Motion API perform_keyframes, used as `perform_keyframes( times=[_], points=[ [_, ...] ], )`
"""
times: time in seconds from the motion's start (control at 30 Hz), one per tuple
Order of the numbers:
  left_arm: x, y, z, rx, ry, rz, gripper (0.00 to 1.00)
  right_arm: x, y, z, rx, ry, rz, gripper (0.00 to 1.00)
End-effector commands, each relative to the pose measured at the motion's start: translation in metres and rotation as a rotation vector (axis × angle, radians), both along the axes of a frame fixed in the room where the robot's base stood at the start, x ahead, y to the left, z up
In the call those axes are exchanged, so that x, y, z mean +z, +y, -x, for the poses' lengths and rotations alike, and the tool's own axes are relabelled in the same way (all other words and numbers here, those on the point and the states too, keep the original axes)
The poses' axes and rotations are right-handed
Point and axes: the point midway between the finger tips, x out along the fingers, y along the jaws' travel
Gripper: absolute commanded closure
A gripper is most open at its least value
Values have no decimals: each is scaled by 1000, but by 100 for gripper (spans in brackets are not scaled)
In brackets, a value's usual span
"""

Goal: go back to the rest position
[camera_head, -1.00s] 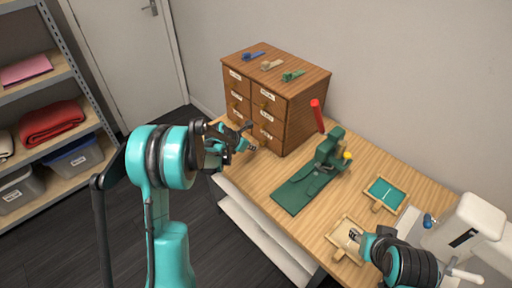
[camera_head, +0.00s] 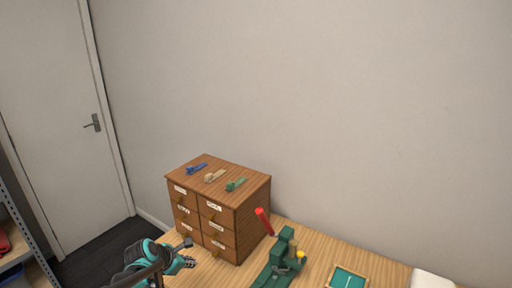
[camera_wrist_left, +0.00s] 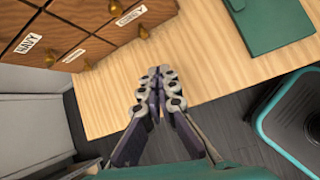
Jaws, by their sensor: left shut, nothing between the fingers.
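My left gripper (camera_head: 188,253) is low in the head view, in front of the wooden drawer cabinet (camera_head: 253,216). In the left wrist view the left gripper (camera_wrist_left: 161,75) is shut, with its fingertips together and nothing between them. Its fingers show over the front edge of the wooden table (camera_wrist_left: 205,75), apart from the drawer fronts. My right gripper is in neither current view.
The cabinet has labelled drawers with knobs, and blue (camera_head: 197,168), tan (camera_head: 215,175) and green (camera_head: 237,183) clips on top. A door (camera_head: 62,110) is at left.

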Motion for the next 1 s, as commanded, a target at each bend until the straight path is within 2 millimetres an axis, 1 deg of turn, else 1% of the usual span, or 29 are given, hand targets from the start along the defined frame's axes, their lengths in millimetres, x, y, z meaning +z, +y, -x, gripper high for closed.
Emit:
perform_keyframes(
  times=[0.03, 0.07, 0.1, 0.17, 0.2, 0.27, 0.3, 0.43, 0.5, 0.6, 0.7, 0.8, 0.9, 1.0],
  points=[
    [14, -11, 16, -100, -25, -87, 100, 0, 0, 0, 0, 0, 0, 61],
    [21, -15, 26, -170, -43, -151, 100, 0, 0, 0, 0, 0, 0, 61],
    [30, -22, 40, -270, -67, -238, 100, 0, 0, 0, 0, 0, 0, 61],
    [43, -30, 60, -419, -101, -367, 100, 0, 0, 0, 0, 0, 0, 61],
    [50, -35, 74, -519, -123, -454, 100, 0, 0, 0, 0, 0, 0, 61],
    [59, -42, 96, -672, -155, -581, 100, 0, 0, 0, 0, 0, 0, 61],
    [64, -46, 110, -774, -173, -666, 100, 0, 0, 0, 0, 0, 0, 61],
    [73, -56, 158, -1114, -230, -937, 100, 0, 0, 0, 0, 0, 0, 61],
    [74, -60, 182, -1294, -256, -1074, 100, 0, 0, 0, 0, 0, 0, 61],
    [73, -62, 211, -1527, -284, -1248, 100, 0, 0, 0, 0, 0, 0, 61],
    [69, -62, 232, -1709, -300, -1378, 100, 0, 0, 0, 0, 0, 0, 61],
    [66, -62, 244, -1827, -309, -1460, 100, 0, 0, 0, 0, 0, 0, 61],
    [65, -62, 249, -1884, -311, -1500, 100, 0, 0, 0, 0, 0, 0, 61],
    [65, -61, 249, -1887, -311, -1501, 100, 0, 0, 0, 0, 0, 0, 61]
  ],
)
